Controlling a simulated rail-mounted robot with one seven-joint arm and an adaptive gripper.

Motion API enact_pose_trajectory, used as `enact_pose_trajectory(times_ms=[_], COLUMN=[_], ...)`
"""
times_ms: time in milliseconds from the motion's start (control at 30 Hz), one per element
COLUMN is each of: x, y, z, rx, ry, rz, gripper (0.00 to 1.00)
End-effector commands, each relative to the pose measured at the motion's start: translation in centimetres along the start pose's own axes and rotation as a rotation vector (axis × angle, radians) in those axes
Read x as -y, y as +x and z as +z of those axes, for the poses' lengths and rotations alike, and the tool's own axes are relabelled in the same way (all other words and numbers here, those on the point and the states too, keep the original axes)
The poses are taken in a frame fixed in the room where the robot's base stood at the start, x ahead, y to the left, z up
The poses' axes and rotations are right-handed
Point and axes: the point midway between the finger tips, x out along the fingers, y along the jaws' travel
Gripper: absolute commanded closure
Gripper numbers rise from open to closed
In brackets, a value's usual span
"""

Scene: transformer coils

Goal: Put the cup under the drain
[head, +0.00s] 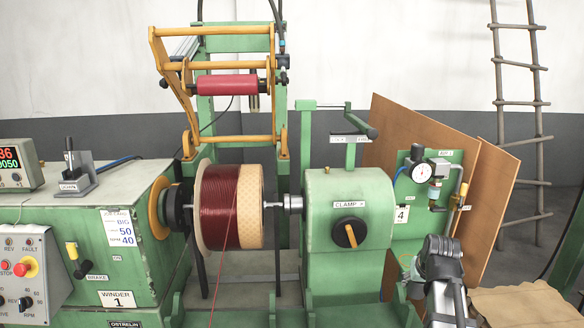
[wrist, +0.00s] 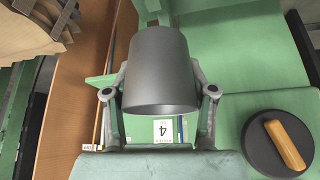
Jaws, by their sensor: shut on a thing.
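A plain dark grey cup (wrist: 160,70) fills the middle of the wrist view. My gripper (wrist: 160,88) is shut on it, with one finger against each side. In the head view my gripper (head: 441,258) is at the lower right, beside the green clamp housing and below the air unit; I cannot clearly make out the cup there. The air unit (head: 436,188), with a gauge and a filter body, is on a green panel above my gripper. Its underside, where a drain could be, is too small to tell.
The clamp housing (head: 348,215) with its orange-handled knob stands just left of my gripper. Brown boards (head: 480,190) lean behind the panel (head: 402,215). A cardboard-coloured item (head: 525,305) lies at the lower right. The wire coil (head: 230,205) is mounted further left.

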Motion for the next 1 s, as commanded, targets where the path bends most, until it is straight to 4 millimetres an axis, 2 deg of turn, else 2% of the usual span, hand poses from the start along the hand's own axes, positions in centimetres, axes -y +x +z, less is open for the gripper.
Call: enact_pose_trajectory(times_ms=[33, 300, 400, 500, 700, 1000], x=[2.0, 11.6, 14.4, 16.5, 18.3, 18.4], y=[0.1, 0.3, 0.3, 0.3, 0.2, 0.2], z=[0.4, 2.5, 3.2, 3.5, 3.7, 3.7], rx=[0.0, 0.002, 0.002, 0.001, 0.001, 0.001], ry=[0.006, -0.046, -0.088, -0.118, -0.144, -0.146], rz=[0.004, -0.028, -0.052, -0.069, -0.085, -0.086], gripper=[0.8, 0.8, 0.8, 0.8, 0.8, 0.8])
